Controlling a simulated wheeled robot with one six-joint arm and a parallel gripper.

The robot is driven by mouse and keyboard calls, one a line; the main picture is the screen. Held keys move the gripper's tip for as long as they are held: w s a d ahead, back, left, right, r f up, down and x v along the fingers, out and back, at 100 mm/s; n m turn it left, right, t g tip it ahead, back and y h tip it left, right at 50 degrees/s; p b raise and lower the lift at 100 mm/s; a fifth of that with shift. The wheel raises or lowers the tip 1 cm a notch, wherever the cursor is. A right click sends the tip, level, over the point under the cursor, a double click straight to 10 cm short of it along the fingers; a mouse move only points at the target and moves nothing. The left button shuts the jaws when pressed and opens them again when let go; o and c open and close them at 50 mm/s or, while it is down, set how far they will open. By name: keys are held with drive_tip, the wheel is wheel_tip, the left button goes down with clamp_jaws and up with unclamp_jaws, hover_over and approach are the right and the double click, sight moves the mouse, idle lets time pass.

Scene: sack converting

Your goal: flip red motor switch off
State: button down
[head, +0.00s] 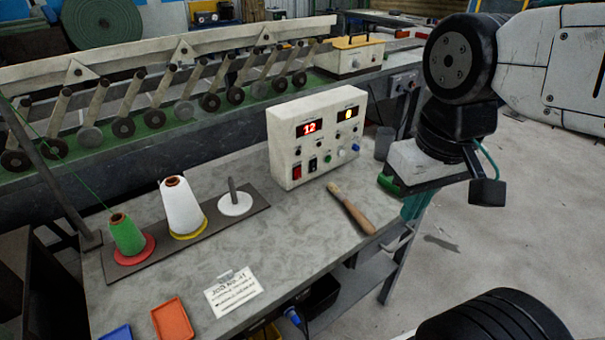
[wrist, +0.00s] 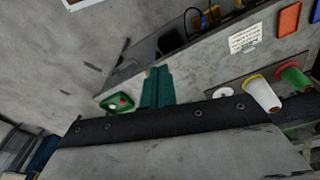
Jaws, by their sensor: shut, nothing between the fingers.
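The off-white control box (head: 316,137) stands on the grey bench in the head view, with a red "12" display and a yellow-lit display. The red rocker switch (head: 297,171) is low on its front left, beside a black switch (head: 312,164). Its lever position is too small to tell. My gripper (head: 412,208) is right of the box, past the bench's right end, apart from the switch. Its teal fingers (wrist: 158,73) are together and empty in the wrist view, pointing away from the box. The switch does not show in the wrist view.
A wooden-handled tool (head: 351,208) lies in front of the box. White (head: 181,208) and green (head: 126,235) thread cones stand left. A paper card (head: 234,293) and an orange tray (head: 172,320) are in front. A small green tray (wrist: 117,103) is near my fingers.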

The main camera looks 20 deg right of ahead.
drive_tip(key=w+d+f+m+t+h, duration=0.25)
drive_tip(key=w+d+m, duration=0.2)
drive_tip(key=w, duration=0.55)
drive_tip(key=w+d+f+m+t+h, duration=0.1)
drive_tip(key=w+d+f+m+t, duration=0.25)
drive_tip(key=w, duration=0.65)
drive_tip(key=w+a+f+m+y, duration=0.6)
drive_tip(key=w+a+f, duration=0.1)
drive_tip(key=w+f, duration=0.1)
drive_tip(key=shift+a+f+t, duration=0.15)
drive_tip(key=shift+f+t, duration=0.25)
drive_tip(key=shift+f, duration=0.15)
